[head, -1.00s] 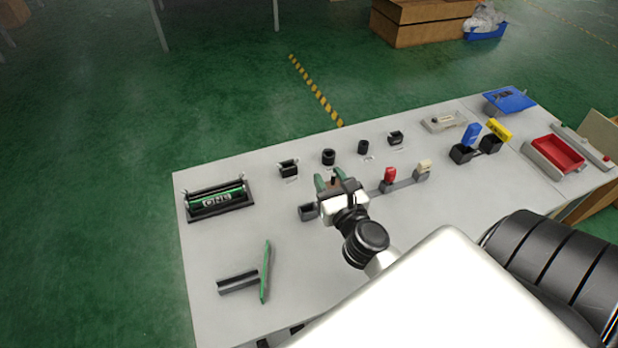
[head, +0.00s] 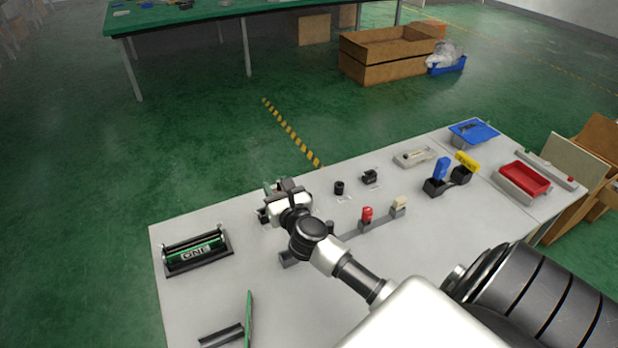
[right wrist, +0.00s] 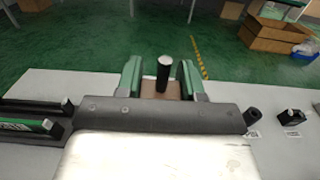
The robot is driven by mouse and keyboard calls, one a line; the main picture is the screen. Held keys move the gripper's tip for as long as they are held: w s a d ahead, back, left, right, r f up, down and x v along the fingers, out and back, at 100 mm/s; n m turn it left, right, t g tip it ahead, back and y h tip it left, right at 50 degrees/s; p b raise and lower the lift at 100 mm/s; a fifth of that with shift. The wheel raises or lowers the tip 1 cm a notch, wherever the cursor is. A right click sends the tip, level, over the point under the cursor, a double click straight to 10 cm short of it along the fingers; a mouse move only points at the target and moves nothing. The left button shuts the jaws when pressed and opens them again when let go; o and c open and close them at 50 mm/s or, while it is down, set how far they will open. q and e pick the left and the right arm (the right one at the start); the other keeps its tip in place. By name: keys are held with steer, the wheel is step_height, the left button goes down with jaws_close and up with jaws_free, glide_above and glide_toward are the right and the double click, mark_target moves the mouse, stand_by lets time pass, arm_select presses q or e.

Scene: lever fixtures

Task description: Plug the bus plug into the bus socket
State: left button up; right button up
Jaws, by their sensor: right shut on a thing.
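My right gripper (head: 281,186) is over the back left part of the table, at the row of small black sockets. It is shut on a brown block with an upright black peg, which I take to be the bus plug; it shows between the green fingers in the right wrist view (right wrist: 162,76). The gripper hides the sockets beneath it, so I cannot tell which is the bus socket or whether the plug touches one. A black socket edge (head: 262,215) shows just left of the gripper. My left gripper is not in view.
Two small black fixtures (head: 339,187) (head: 370,177) stand right of the gripper. A rail with a red lever (head: 367,214) and a beige lever (head: 399,203) lies nearer. A black-framed green roller (head: 197,251) is at left. Blue (head: 441,169) and yellow (head: 466,161) levers stand farther right.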

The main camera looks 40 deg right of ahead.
steer(key=w+a+r, duration=0.1)
steer(key=w, duration=0.5)
steer(key=shift+r, duration=0.35)
steer(key=shift+w, duration=0.1)
step_height(320, 180, down, 6)
steer(key=b, duration=0.4)
steer(key=shift+r, duration=0.1)
steer(key=shift+r+p, duration=0.1)
steer(key=shift+p, duration=0.3)
stand_by(1.5)
steer(key=shift+f+b, duration=1.65)
steer(key=shift+f, duration=0.4)
